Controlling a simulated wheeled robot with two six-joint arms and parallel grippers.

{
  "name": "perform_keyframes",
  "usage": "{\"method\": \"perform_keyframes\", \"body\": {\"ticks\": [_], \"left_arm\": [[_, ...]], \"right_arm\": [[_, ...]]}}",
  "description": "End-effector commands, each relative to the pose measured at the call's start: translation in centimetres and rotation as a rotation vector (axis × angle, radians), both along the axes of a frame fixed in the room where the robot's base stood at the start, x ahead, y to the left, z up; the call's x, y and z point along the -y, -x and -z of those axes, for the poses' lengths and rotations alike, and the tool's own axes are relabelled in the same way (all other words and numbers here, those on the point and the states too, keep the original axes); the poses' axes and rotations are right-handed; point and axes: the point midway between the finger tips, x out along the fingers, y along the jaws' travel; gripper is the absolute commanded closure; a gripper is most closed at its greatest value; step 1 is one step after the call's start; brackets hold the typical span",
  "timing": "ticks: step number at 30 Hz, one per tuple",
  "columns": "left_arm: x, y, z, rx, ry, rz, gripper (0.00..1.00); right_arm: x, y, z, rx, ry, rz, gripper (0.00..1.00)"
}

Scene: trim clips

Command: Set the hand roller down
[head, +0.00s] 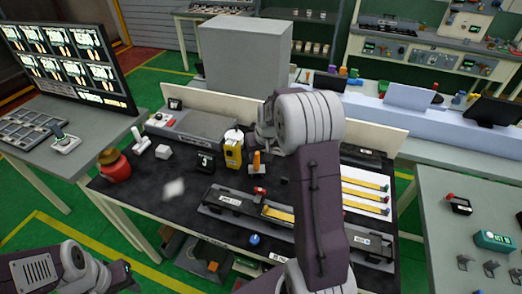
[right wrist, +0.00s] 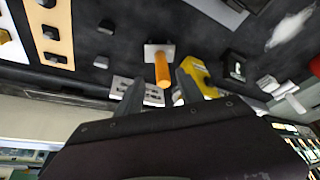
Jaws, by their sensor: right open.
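An orange-handled tool (head: 256,161), which looks like the hand roller, stands on the dark bench top near its middle. In the right wrist view its orange handle (right wrist: 162,70) rises from a small pale block or holder. My right gripper (head: 262,140) is open at the handle. In the wrist view its two fingers (right wrist: 159,84) lie to either side of the handle's near end, with gaps showing. I cannot tell how deep the handle sits between them. Part of my left arm shows at the lower left of the head view, but its gripper jaws do not.
A yellow bottle (head: 233,152) stands close left of the handle; it also shows in the wrist view (right wrist: 196,75). A black numbered block (head: 205,162), a white cube (head: 163,152) and a red pot (head: 114,168) stand further left. A long dark fixture (head: 228,203) lies in front.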

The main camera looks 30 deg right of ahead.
Motion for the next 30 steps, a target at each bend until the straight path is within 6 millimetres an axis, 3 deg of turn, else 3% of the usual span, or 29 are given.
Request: {"method": "perform_keyframes", "body": {"ticks": [6,10,12,14,18,22,25,30], "left_arm": [[0.0,0.0,0.1,0.0,0.0,0.0,0.64],[0.0,0.0,0.1,0.0,0.0,0.0,0.64],[0.0,0.0,0.1,0.0,0.0,0.0,0.64],[0.0,0.0,0.1,0.0,0.0,0.0,0.64],[0.0,0.0,0.1,0.0,0.0,0.0,0.64],[0.0,0.0,0.1,0.0,0.0,0.0,0.64],[0.0,0.0,0.1,0.0,0.0,0.0,0.64],[0.0,0.0,0.1,0.0,0.0,0.0,0.64]], "right_arm": [[-0.2,1.0,-2.4,0.001,0.0,0.0,0.56],[-0.3,1.1,-2.7,-0.001,0.0,0.0,0.56],[-1.2,1.8,-2.5,-0.012,-0.005,-0.01,0.56],[-3.6,3.7,-1.9,-0.044,-0.017,-0.036,0.56],[-10.7,12.3,0.3,-0.163,-0.046,-0.122,0.56],[-13.9,19.3,2.0,-0.251,-0.053,-0.174,0.56],[-14.6,21.8,2.6,-0.282,-0.052,-0.189,0.56],[-14.7,22.2,2.7,-0.289,-0.052,-0.189,0.56]]}}
